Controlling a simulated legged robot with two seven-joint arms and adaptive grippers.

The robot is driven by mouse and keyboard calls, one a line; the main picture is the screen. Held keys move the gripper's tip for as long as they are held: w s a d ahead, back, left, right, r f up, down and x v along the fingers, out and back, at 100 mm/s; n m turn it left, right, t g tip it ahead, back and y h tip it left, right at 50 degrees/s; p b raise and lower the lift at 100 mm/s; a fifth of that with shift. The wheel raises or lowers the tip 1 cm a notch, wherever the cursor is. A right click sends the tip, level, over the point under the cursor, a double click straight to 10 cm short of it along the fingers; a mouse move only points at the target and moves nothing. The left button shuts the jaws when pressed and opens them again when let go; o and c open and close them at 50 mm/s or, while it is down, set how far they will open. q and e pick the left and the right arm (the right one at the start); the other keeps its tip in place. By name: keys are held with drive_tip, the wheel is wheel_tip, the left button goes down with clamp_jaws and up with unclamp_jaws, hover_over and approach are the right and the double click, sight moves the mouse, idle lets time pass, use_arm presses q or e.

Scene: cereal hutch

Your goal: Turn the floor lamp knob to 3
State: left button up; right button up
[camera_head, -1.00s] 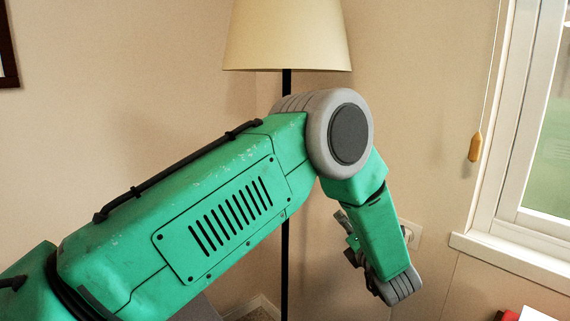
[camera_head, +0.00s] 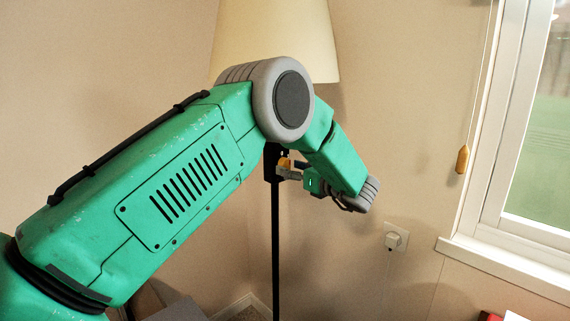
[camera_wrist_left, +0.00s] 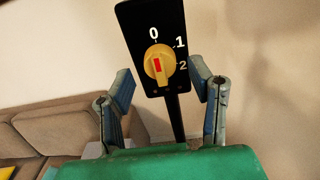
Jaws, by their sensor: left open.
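The floor lamp (camera_head: 275,250) stands behind my left arm, with a cream shade and a black pole. Its black dial plate (camera_wrist_left: 128,22) fills the upper middle of the wrist view, with 0, 1 and 2 readable; no 3 is visible. The yellow knob (camera_wrist_left: 151,56) has a red mark and stands nearly upright below the 0. It also shows as a small yellow spot in the head view (camera_head: 284,162). My left gripper (camera_wrist_left: 160,75) is open, one finger on each side of the knob, with visible gaps. In the head view it (camera_head: 289,171) is at the plate.
A brown sofa (camera_wrist_left: 55,125) is at the lower left of the wrist view. A wall outlet with a plug (camera_head: 395,238) and a window sill (camera_head: 500,262) are to the right.

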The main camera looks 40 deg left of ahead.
use_arm(q)
drive_tip(key=shift+w+a+r, duration=0.1)
drive_tip(key=shift+a+r, duration=0.05)
drive_tip(key=shift+a, duration=0.15)
drive_tip(key=shift+r, duration=0.15)
drive_tip(key=shift+d+r, duration=0.25)
drive_tip(key=shift+d, duration=0.15)
drive_tip(key=shift+a+f, duration=0.2)
drive_tip(key=shift+a, duration=0.25)
drive_tip(key=shift+c, duration=0.8)
drive_tip(key=shift+a, duration=0.45)
clamp_jaws()
drive_tip(key=shift+d, duration=0.1)
use_arm(e)
drive_tip(key=shift+d+r, duration=0.1)
drive_tip(key=shift+d, duration=0.45)
use_arm(q)
drive_tip(key=shift+d+f, duration=0.1)
drive_tip(key=shift+d, duration=0.05)
use_arm(e)
drive_tip(key=shift+d+f, duration=0.1)
drive_tip(key=shift+f, duration=0.1)
